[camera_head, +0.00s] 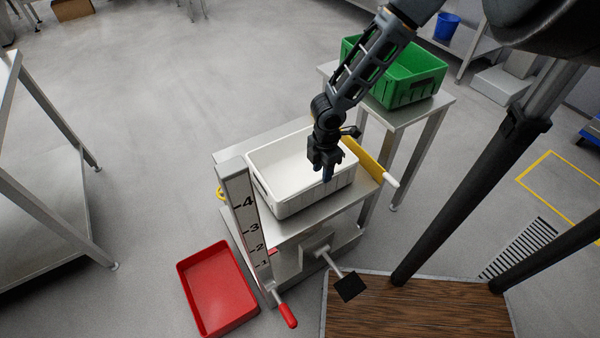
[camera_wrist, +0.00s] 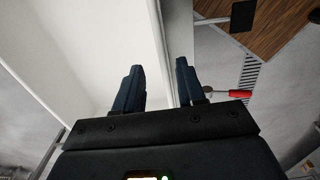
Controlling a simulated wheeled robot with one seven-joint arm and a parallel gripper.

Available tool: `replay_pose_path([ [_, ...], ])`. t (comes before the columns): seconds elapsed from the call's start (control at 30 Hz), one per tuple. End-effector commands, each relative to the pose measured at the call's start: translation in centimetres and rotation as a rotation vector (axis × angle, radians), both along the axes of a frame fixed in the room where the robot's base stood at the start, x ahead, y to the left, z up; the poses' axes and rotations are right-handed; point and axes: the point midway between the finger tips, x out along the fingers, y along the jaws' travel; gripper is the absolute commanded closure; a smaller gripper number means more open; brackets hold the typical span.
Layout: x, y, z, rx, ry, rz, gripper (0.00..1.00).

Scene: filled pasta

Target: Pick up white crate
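The white crate (camera_head: 285,172) stands upright and looks empty on a steel table in the middle of the head view. My gripper (camera_head: 328,176) points down at the crate's near right side wall. In the wrist view, my gripper (camera_wrist: 160,88) has its two dark fingers apart, with the wall of the white crate (camera_wrist: 100,50) between or just under them. One finger is on the crate's inner side and the other on its outer side. The fingers do not appear to press on the wall. I cannot tell exactly how deep they reach.
The steel table (camera_head: 233,140) has a numbered upright scale (camera_head: 243,215) and a yellow part (camera_head: 362,158) beside the crate. A green crate (camera_head: 410,75) stands on another table behind. A red tray (camera_head: 217,290) lies on the floor. A wooden-topped surface (camera_head: 415,310) is at the front.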

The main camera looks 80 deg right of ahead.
Motion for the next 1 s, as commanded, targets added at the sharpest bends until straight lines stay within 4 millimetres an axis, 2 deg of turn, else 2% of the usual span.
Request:
replay_pose_path([
  [0.53,0.3,0.8,-6.6,0.001,-0.002,0.002,0.61],
  [0.83,0.3,0.7,-7.0,0.000,-0.001,0.002,0.61],
  [1.0,0.3,0.7,-7.0,0.000,-0.002,0.002,0.76],
])
